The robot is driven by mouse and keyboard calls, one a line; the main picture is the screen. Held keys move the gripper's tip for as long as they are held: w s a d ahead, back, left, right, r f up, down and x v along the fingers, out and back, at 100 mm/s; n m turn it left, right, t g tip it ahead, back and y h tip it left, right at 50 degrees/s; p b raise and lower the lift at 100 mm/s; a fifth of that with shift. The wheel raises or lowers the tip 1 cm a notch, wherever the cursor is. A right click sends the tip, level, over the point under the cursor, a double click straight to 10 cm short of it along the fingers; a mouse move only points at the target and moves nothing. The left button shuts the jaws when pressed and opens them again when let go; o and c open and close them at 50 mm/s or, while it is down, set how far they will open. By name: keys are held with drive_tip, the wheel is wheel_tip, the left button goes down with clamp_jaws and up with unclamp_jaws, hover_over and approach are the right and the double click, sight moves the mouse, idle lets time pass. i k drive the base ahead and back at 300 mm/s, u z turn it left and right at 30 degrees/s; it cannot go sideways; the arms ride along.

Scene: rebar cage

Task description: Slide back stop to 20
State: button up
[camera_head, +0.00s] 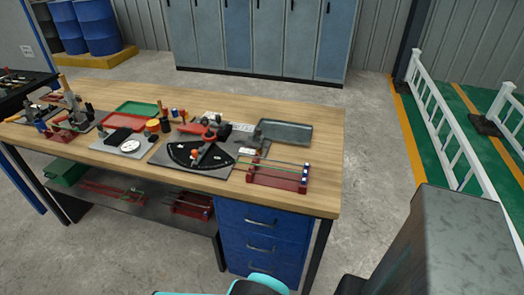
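On the wooden workbench (320,190) there is a grey plate fixture with a black quarter-circle scale (181,156). Red and black parts (210,133) stand on it, with a lever that has an orange-red knob. Behind and to the right is a pale strip with small dark marks (241,127). A small dark upright block (258,136) stands near its right end; it may be the back stop, but I cannot be sure. The numbers are too small to read, so I cannot tell its setting. My gripper is not in view.
A red rack with green rods (276,176) sits at the bench's front right. A grey tray (286,131) is behind it. A green tray (131,113), a white dial (131,144) and several tools lie to the left. White railings (450,135) stand on the right.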

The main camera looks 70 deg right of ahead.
sight(252, 140)
drive_tip(key=u, duration=0.8)
drive_tip(key=k, duration=0.1)
drive_tip(key=z, duration=2.55)
drive_tip(key=k, duration=0.9)
drive_tip(key=u, duration=0.1)
drive_tip(key=i, duration=0.7)
drive_tip(key=u, duration=0.05)
